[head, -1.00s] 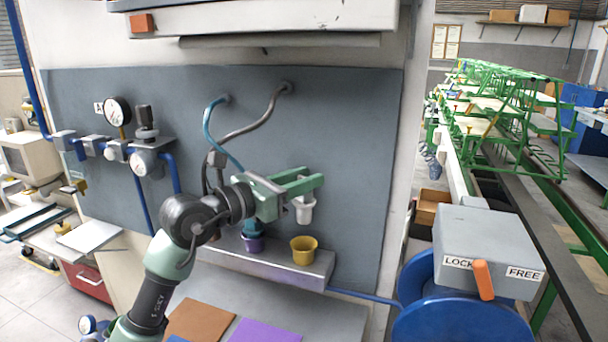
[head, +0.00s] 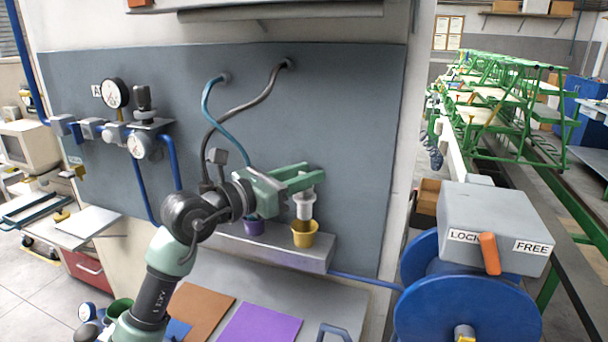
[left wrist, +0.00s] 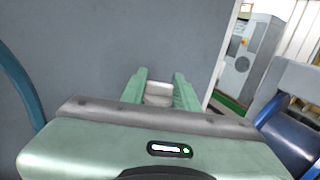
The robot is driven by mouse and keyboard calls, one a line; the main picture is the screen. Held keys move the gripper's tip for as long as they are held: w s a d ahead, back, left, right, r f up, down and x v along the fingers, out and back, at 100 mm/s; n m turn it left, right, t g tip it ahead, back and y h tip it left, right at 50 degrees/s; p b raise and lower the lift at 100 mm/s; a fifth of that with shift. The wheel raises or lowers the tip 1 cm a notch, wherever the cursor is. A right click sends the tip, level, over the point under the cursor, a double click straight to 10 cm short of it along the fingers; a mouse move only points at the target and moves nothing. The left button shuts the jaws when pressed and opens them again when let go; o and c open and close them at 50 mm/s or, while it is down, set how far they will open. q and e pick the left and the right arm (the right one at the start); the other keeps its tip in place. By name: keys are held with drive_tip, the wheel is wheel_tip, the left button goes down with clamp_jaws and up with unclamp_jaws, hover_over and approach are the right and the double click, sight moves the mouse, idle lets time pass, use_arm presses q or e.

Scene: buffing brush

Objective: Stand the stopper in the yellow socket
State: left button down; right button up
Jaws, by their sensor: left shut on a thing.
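My left gripper (head: 306,180) is shut on the white stopper (head: 304,206), which hangs upright below the green fingers. The left wrist view also shows the stopper (left wrist: 158,92) between the fingertips. The yellow socket (head: 303,239) stands on a grey ledge, directly under the stopper in the head view. The stopper's lower end is close to the socket's rim; I cannot tell if it has entered. My right gripper is not in view.
A purple socket (head: 253,227) stands left of the yellow one on the ledge (head: 285,258), partly behind my gripper. Teal and grey hoses (head: 211,102) hang from the wall panel. A blue reel (head: 465,308) with a grey LOCK/FREE box (head: 496,228) stands at the right.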

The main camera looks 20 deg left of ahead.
sight(296, 200)
use_arm(q)
drive_tip(key=shift+f, duration=0.1)
idle(0.4)
drive_tip(key=shift+f+b, duration=0.55)
drive_tip(key=shift+f, duration=0.05)
drive_tip(key=shift+f, duration=0.15)
drive_tip(key=shift+f+b, duration=0.75)
drive_tip(key=shift+f, duration=0.1)
drive_tip(key=shift+f, duration=0.15)
idle(0.4)
drive_tip(key=shift+f+b, duration=0.55)
drive_tip(key=shift+f, duration=0.1)
